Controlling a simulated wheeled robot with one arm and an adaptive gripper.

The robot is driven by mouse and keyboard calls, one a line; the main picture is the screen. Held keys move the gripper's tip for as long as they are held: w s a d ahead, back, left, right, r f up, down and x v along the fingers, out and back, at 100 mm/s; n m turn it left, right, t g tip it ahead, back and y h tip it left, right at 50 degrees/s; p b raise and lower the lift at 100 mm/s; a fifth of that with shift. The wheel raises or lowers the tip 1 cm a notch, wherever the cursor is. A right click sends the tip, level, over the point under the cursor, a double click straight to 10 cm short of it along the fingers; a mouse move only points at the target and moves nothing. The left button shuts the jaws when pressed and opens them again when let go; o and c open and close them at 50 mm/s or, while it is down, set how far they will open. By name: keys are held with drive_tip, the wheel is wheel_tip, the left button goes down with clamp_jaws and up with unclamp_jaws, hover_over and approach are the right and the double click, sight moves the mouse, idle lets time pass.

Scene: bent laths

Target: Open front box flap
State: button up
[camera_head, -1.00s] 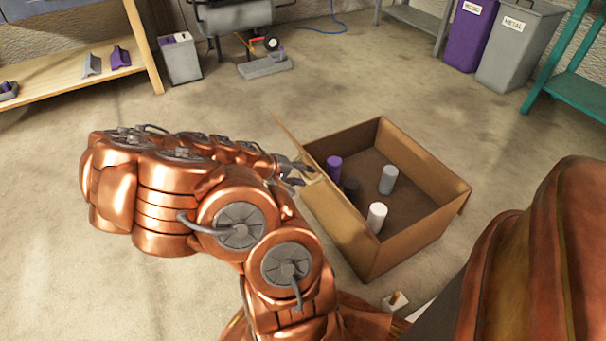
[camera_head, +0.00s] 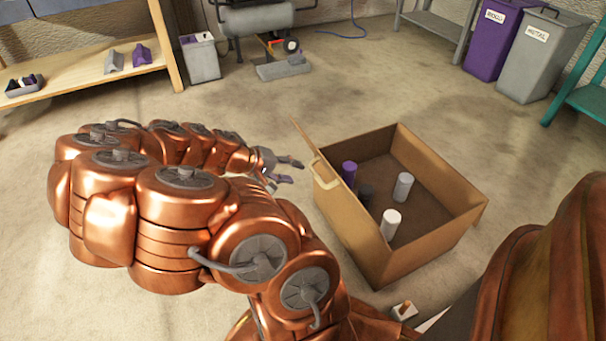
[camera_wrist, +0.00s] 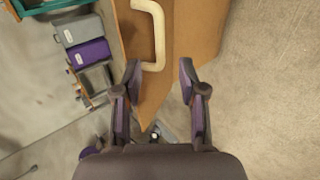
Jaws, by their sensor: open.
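The open-topped cardboard box (camera_head: 440,232) sits on the floor right of my arm in the head view. Its left-side flap (camera_head: 336,208) stands up with a pointed upper corner and bears a pale handle (camera_head: 318,173). My gripper (camera_head: 294,172) is open and empty, just left of the handle and apart from it. In the wrist view, the flap (camera_wrist: 196,28) and the handle (camera_wrist: 158,30) lie beyond the spread fingers of my gripper (camera_wrist: 160,66). The handle's near end is close to the gap between the fingertips. My arm partly hides the floor left of the box.
Purple (camera_head: 492,40) and grey (camera_head: 540,55) bins stand at the back right. The floor behind the box is clear.

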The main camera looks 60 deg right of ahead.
drive_tip(key=shift+v, duration=0.9)
drive_tip(key=shift+s, duration=0.1)
drive_tip(key=s+a+r+n+t+y+p, duration=0.1)
drive_tip(key=s+a+r+n+y+p, duration=0.1)
drive_tip(key=a+r+p, duration=0.9)
drive_tip(key=s+a+r+n+t+y+p, duration=0.1)
drive_tip(key=s+a+r+p, duration=0.4)
drive_tip(key=a+r+p, duration=0.6)
drive_tip(key=s+a+r+n+t+y+p, duration=0.2)
drive_tip(key=a+r+p, duration=0.9)
drive_tip(key=r, duration=1.3)
drive_tip(key=s+n+y+p, duration=0.1)
drive_tip(key=s+y+p, duration=0.1)
drive_tip(key=y+p, duration=0.1)
drive_tip(key=shift+a+r+n+p, duration=0.3)
drive_tip(key=shift+a+n+p, duration=0.1)
drive_tip(key=shift+p, duration=0.5)
drive_tip(key=shift+d, duration=0.15)
